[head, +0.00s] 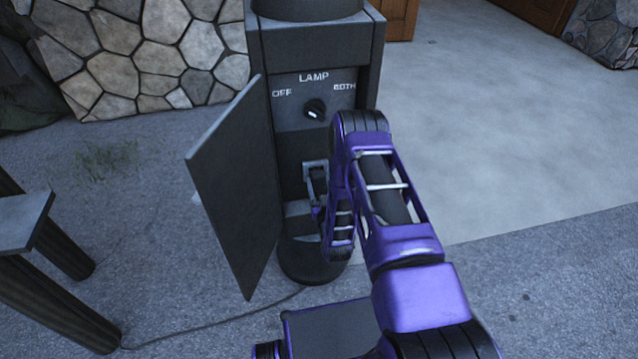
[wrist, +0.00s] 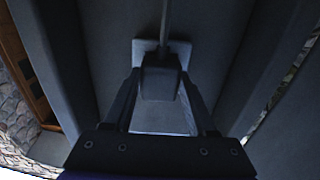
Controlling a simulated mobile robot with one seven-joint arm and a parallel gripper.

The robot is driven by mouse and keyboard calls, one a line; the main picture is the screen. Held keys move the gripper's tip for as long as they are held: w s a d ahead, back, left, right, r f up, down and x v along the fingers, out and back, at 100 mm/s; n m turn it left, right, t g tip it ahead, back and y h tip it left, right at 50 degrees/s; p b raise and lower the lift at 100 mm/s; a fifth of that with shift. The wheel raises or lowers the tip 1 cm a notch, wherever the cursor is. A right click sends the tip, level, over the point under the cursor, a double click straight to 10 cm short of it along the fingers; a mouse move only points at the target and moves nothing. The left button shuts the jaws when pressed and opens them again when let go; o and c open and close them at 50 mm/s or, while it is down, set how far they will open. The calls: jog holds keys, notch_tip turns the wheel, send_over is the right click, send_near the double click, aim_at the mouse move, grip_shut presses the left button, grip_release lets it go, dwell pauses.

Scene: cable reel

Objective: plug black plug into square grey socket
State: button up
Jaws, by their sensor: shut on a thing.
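My gripper (wrist: 160,82) is shut on the black plug (wrist: 160,84), with one finger on each side of it. The square grey socket (wrist: 143,47) shows just beyond the plug in the wrist view, partly covered by it. The plug overlaps the socket in this view; I cannot tell how deep it sits in it. A thin grey cord (wrist: 165,20) runs from the plug to the top of the wrist view. In the head view the socket's pale grey edge (head: 308,164) shows inside the dark post (head: 290,150), and my arm hides most of the plug.
The post's hinged door (head: 235,190) stands open to the left. A panel with a lamp knob (head: 315,110) is above the socket. A bench (head: 22,222) stands at the left. A thin cable (head: 215,328) lies on the ground. The paving (head: 480,130) at right is clear.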

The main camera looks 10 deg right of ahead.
jog(key=shift+w, duration=0.55)
dwell(0.7)
jog(key=o, duration=1.4)
jog(key=shift+c, duration=0.2)
